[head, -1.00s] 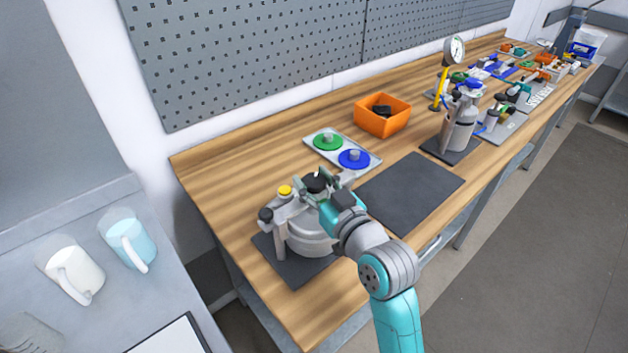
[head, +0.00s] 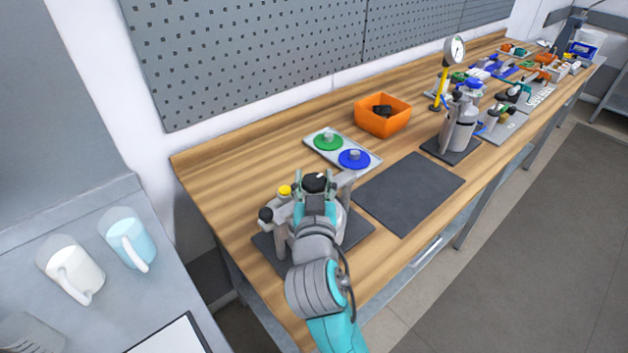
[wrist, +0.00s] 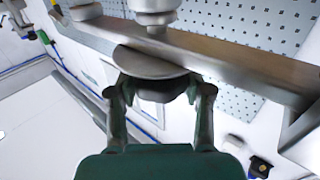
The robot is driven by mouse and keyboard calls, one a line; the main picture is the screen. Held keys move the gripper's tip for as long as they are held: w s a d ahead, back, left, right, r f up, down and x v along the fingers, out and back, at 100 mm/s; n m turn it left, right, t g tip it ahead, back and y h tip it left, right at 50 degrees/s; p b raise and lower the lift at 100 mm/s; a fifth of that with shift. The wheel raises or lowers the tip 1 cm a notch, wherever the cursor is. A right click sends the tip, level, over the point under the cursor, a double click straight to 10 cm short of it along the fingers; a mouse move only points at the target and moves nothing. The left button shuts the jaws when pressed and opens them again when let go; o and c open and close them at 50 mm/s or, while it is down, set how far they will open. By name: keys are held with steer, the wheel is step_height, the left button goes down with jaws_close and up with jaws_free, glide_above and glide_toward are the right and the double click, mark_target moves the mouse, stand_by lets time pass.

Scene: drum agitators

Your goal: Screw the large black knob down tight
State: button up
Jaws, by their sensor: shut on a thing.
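My wrist hides much of the drum in the head view. Whether the knob is seated tight cannot be told.
A yellow knob (head: 284,190) and a smaller black knob (head: 265,214) are at the unit's left. A plate with green and blue discs (head: 314,150) lies behind it. An orange bin (head: 383,116) stands farther back. A dark mat (head: 411,194) at right is bare.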

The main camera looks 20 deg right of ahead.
steer(key=shift+r+m+h, duration=0.1)
steer(key=shift+m+h, duration=0.2)
steer(key=shift+h, duration=0.2)
steer(key=o, duration=1.2)
steer(key=v, duration=1.2)
steer(key=shift+r, duration=0.15)
